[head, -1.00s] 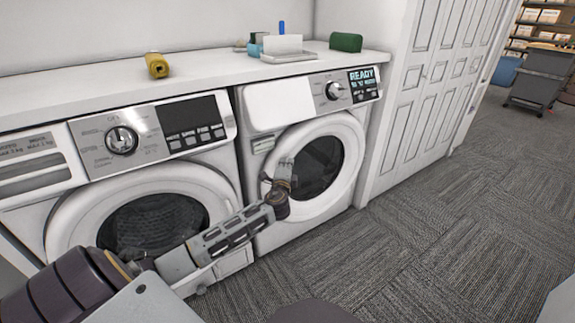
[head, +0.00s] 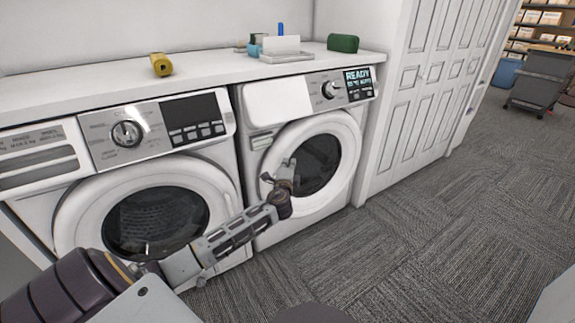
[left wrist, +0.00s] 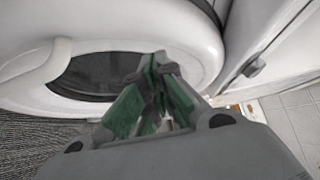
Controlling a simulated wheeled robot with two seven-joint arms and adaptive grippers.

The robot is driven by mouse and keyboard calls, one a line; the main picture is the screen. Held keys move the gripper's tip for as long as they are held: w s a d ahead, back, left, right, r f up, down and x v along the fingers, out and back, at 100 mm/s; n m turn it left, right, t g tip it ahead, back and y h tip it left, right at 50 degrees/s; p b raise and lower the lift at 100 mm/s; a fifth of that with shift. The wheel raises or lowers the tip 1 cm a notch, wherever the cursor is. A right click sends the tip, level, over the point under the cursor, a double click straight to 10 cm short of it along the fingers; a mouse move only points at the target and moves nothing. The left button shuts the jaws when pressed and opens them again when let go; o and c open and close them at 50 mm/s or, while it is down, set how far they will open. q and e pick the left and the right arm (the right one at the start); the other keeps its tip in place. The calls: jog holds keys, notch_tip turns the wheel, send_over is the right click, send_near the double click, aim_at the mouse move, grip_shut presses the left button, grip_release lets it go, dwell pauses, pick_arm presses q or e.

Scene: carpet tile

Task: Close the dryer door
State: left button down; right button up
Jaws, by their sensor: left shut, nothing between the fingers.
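Two white front-loading machines stand side by side; I cannot tell from labels which is the dryer. The right machine's round door (head: 345,140), a white ring with dark glass, lies at or close to its front; any small gap is hard to see. The left machine's door (head: 72,210) also looks flush. My left gripper (head: 283,174) is shut and empty, in front of the left part of the right machine's door. In the left wrist view the gripper (left wrist: 157,68) points at a white door ring (left wrist: 195,62); contact cannot be told. My right gripper is out of view.
A white counter (head: 110,76) above the machines holds a yellow roll (head: 161,65), a green item (head: 343,43) and a tray (head: 287,56). White panelled doors (head: 430,95) stand to the right. The carpet (head: 440,230) is clear; a grey cart (head: 540,78) stands far right.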

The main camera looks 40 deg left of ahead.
pick_arm(q)
jog(key=p+v, duration=0.2)
jog(key=v, duration=0.8)
jog(key=shift+s+a+p, duration=0.25)
jog(key=shift+a+p, duration=0.05)
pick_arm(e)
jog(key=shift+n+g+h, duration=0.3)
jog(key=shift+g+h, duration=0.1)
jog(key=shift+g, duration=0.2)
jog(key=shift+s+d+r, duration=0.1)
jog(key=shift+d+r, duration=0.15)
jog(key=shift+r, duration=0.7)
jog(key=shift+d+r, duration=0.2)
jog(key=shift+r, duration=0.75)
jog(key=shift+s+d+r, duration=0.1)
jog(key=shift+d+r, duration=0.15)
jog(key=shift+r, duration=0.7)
pick_arm(q)
jog(key=shift+f, duration=0.1)
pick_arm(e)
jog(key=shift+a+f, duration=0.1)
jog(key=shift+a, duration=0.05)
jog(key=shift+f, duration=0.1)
